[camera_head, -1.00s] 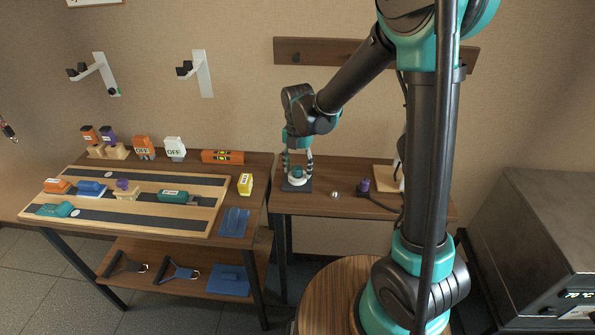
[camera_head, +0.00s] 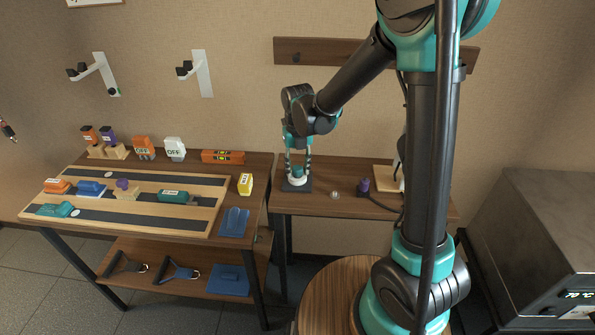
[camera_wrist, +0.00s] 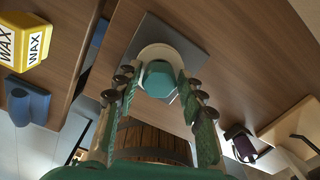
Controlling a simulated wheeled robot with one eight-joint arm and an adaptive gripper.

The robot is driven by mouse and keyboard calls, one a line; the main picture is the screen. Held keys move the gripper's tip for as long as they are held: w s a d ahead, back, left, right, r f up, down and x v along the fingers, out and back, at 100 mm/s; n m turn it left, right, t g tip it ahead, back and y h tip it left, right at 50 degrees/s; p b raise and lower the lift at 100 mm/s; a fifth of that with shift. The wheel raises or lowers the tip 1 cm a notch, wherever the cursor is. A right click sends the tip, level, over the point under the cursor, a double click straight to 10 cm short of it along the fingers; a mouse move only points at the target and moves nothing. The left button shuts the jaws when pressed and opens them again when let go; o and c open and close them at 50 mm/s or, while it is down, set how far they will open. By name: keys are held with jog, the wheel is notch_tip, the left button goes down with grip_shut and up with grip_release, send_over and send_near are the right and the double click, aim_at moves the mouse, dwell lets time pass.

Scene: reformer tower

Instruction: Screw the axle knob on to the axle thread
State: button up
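A teal faceted knob (camera_wrist: 158,78), apparently the axle knob, sits on a round white piece (camera_wrist: 149,49) on a dark grey square plate (camera_wrist: 195,36). In the head view the knob (camera_head: 297,171) shows small above the white piece (camera_head: 296,181), on the right-hand table. My gripper (camera_head: 297,174) points down over it. In the wrist view its two green fingers (camera_wrist: 158,88) stand on either side of the knob, spread wider than it, with gaps showing. The gripper is open. The axle thread is not visible; the knob and white piece hide what lies under them.
A small round shiny part (camera_head: 335,194) and a purple-topped part (camera_head: 364,186) lie right of the plate. A yellow WAX block (camera_head: 245,184) and a blue holder (camera_head: 234,222) are on the left-hand table (camera_head: 262,166). A gap separates the tables. Bare tabletop lies around the plate.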

grip_shut()
jog(key=m, duration=0.3)
grip_release()
jog(key=shift+m, duration=0.6)
jog(key=o, duration=0.5)
jog(key=shift+r, duration=0.1)
